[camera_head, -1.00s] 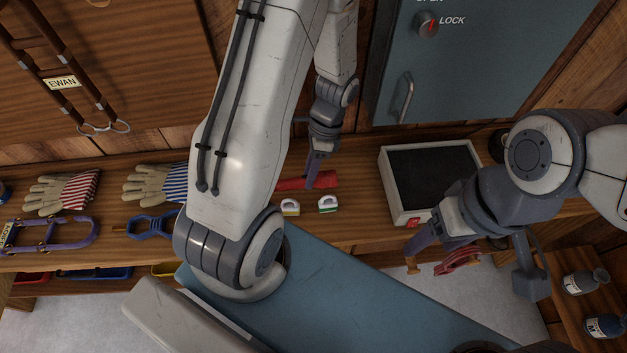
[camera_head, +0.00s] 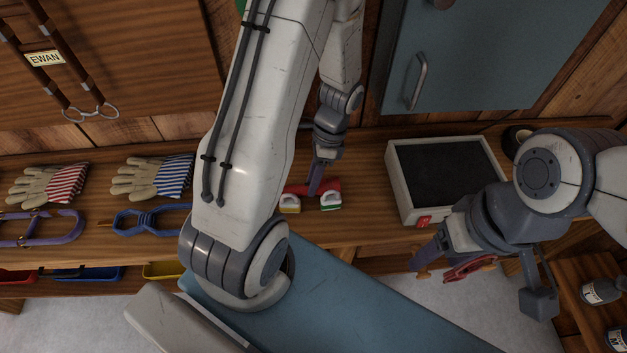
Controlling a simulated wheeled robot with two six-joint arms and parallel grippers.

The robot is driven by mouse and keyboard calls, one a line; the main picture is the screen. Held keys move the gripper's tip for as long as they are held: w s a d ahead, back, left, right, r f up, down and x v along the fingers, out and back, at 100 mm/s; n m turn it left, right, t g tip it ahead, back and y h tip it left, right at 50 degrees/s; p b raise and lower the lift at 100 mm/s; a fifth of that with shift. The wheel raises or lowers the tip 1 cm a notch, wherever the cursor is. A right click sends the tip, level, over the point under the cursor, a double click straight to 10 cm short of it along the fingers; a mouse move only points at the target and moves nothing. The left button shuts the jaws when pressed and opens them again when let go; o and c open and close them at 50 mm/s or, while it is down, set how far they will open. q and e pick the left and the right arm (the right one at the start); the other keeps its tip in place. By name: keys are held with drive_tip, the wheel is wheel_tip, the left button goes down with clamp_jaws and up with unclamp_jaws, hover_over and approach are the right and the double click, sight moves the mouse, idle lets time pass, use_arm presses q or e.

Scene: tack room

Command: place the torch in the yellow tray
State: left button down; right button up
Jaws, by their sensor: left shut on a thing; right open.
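The red torch (camera_head: 333,185) is at the fingers of my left gripper (camera_head: 315,182), just behind two small brushes on the bench. My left gripper is shut on it, and the fingers hide part of it. I cannot tell whether it touches the bench. The yellow tray (camera_head: 163,270) is on the low shelf below the bench front, left of my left forearm, which hides its right side. My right gripper (camera_head: 440,266) is open at the bench's front right, beside a red object with tan ends (camera_head: 468,268).
Two small brushes with yellow (camera_head: 290,205) and green (camera_head: 331,202) parts stand close to the torch. A blue tray (camera_head: 95,272) and a red tray (camera_head: 18,275) sit left of the yellow one. Gloves (camera_head: 150,178) and a blue strap item (camera_head: 150,222) lie on the bench. A dark-topped box (camera_head: 402,190) stands right.

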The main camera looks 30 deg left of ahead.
use_arm(q)
drive_tip(key=shift+f, duration=0.15)
drive_tip(key=c, duration=0.6)
unclamp_jaws()
drive_tip(key=shift+o, duration=0.2)
